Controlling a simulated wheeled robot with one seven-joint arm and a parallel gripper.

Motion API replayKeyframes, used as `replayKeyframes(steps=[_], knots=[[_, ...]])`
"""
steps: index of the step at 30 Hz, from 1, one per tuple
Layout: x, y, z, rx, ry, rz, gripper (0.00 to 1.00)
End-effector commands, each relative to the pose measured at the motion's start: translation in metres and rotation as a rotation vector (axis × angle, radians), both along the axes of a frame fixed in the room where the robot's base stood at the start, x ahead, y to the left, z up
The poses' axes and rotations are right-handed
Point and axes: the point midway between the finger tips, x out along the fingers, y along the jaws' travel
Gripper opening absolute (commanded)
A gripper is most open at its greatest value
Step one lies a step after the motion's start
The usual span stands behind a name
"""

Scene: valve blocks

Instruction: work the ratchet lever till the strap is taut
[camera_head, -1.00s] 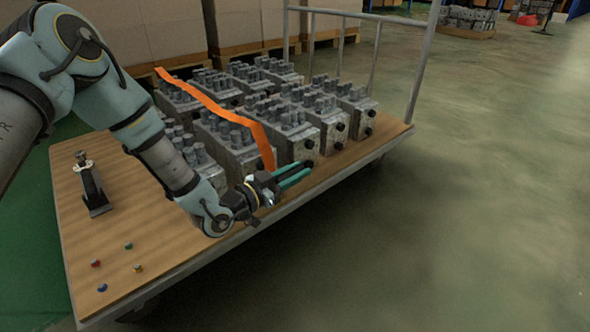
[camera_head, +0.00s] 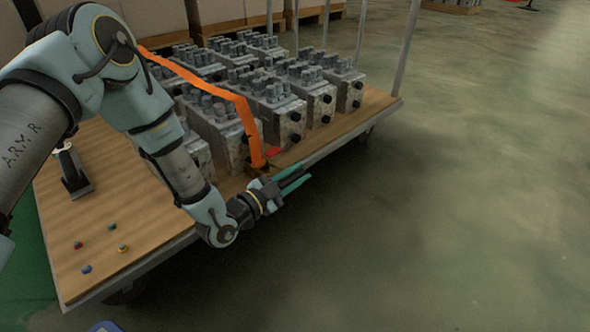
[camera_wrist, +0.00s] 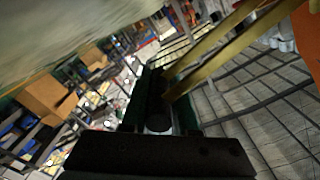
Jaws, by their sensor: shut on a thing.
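The orange strap (camera_head: 205,86) runs over the metal valve blocks (camera_head: 283,122) and down the near side to the cart edge. At its lower end a small brownish ratchet (camera_head: 257,170) shows, partly hidden by my gripper (camera_head: 295,181). My gripper is at the cart's front edge, its green fingers pointing right. In the wrist view, brass-coloured bars, seemingly the ratchet lever (camera_wrist: 225,50), reach down to my gripper (camera_wrist: 163,95), which is shut on the lever. The strap shows orange at that view's right edge (camera_wrist: 308,42). The grip itself is hard to see.
The blocks stand in rows on a wooden cart deck (camera_head: 140,215) with a rail (camera_head: 404,50) at the far end. A dark stand (camera_head: 75,175) and several small coloured buttons (camera_head: 103,253) are on the left. A red piece (camera_head: 272,151) lies near the strap. Floor at right is clear.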

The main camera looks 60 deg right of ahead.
Motion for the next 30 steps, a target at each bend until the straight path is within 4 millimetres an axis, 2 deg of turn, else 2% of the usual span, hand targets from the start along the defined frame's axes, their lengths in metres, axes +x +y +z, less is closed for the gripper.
replayKeyframes(steps=[3, 16, 17, 18, 23, 30], knots=[[0.0014, 0.0009, -0.0057, 0.008, 0.0, 0.003, 0.0], [0.0025, 0.0005, -0.0063, 0.008, 0.0, 0.005, 0.0], [0.0027, 0.0005, -0.0063, 0.008, 0.0, 0.005, 0.31], [0.0026, 0.0005, -0.0061, 0.008, 0.0, 0.005, 0.36], [0.0017, 0.0004, -0.0054, 0.006, -0.001, 0.004, 0.54], [0.0009, 0.0005, -0.0047, 0.004, 0.0, 0.003, 0.55]])
